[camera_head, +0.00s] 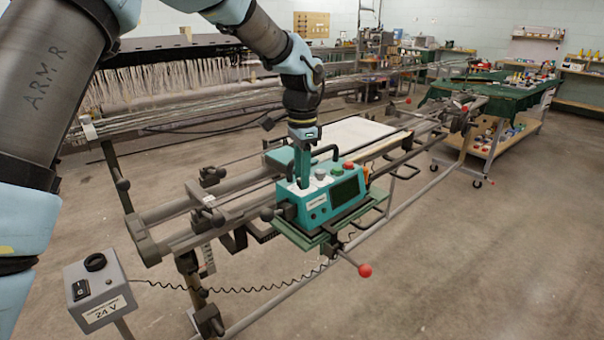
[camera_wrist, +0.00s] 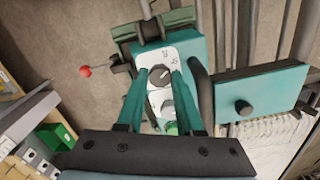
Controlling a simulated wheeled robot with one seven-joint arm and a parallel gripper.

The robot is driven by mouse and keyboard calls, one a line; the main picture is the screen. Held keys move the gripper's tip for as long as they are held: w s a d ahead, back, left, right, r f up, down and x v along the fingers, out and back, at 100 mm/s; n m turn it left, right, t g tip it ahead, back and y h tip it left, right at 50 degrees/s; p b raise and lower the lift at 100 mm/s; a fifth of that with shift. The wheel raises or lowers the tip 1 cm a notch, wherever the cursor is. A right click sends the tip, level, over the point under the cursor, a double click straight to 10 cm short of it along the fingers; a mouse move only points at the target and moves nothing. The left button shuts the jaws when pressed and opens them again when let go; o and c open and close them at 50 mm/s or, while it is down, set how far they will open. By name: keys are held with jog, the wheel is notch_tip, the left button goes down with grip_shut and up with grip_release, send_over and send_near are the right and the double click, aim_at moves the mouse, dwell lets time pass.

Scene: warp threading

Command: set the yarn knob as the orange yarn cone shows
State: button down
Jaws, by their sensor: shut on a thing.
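A teal control box (camera_head: 318,208) with a dark screen sits on the machine's rails in the head view. In the wrist view its white panel (camera_wrist: 171,52) carries a dark round knob (camera_wrist: 160,76) with a light pointer mark and a paler knob (camera_wrist: 167,107) nearer the camera. My gripper (camera_wrist: 159,73) is shut on the dark knob, one teal finger on each side. In the head view my gripper (camera_head: 303,184) points down onto the box top and hides that knob.
A black handle arches over the box close to my fingers. A red-ended lever (camera_head: 365,270) sticks out in front. A grey 24 V switch box (camera_head: 100,294) with a coiled cable stands at the lower left. The floor to the right is clear.

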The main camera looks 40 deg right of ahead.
jog(key=shift+n, duration=2.3)
jog(key=c, duration=0.8)
grip_release()
jog(key=shift+c, duration=0.2)
notch_tip(320, 180, up, 11)
jog(key=b, duration=0.2)
